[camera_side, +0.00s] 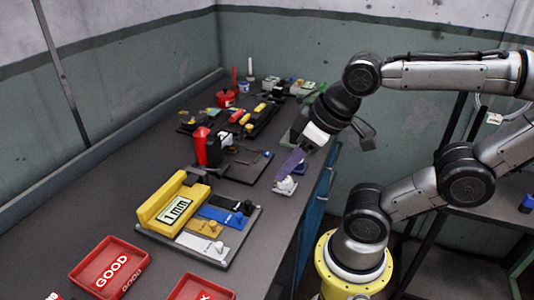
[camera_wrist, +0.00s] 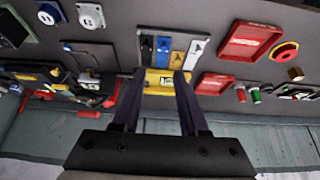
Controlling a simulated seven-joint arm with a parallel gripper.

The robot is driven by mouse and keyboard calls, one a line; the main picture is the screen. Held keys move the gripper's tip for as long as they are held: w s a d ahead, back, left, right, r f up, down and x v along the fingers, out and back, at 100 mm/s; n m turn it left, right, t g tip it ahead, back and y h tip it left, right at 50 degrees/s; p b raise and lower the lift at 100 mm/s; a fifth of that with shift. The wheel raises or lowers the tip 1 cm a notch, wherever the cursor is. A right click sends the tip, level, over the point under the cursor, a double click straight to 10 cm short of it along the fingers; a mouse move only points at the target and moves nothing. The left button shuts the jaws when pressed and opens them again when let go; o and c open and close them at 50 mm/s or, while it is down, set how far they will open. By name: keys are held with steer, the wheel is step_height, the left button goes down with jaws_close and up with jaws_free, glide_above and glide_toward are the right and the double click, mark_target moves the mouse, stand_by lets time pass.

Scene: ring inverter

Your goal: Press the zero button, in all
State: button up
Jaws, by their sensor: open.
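No button marked zero can be made out in either view. A yellow block (camera_side: 172,205) with a light label reading "1 mm" lies on a dark plate with blue, tan and white pieces. The yellow block (camera_wrist: 160,86) also shows in the wrist view, between my fingers in the picture. A small dark device with a light face (camera_wrist: 88,86) is to its left. My gripper (camera_side: 286,171) is open and empty, its purple fingers pointing down above a small white fitting (camera_side: 285,186) at the bench edge. In the wrist view my gripper's (camera_wrist: 159,74) two fingers are well apart.
A red upright part (camera_side: 206,147) stands on the bench beside a black plate (camera_side: 248,166). Red trays, one marked GOOD (camera_side: 108,266), lie at the near end. Tools clutter the far end. The wrist view shows a red and yellow round button (camera_wrist: 285,53).

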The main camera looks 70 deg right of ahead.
jaws_close()
stand_by(1.5)
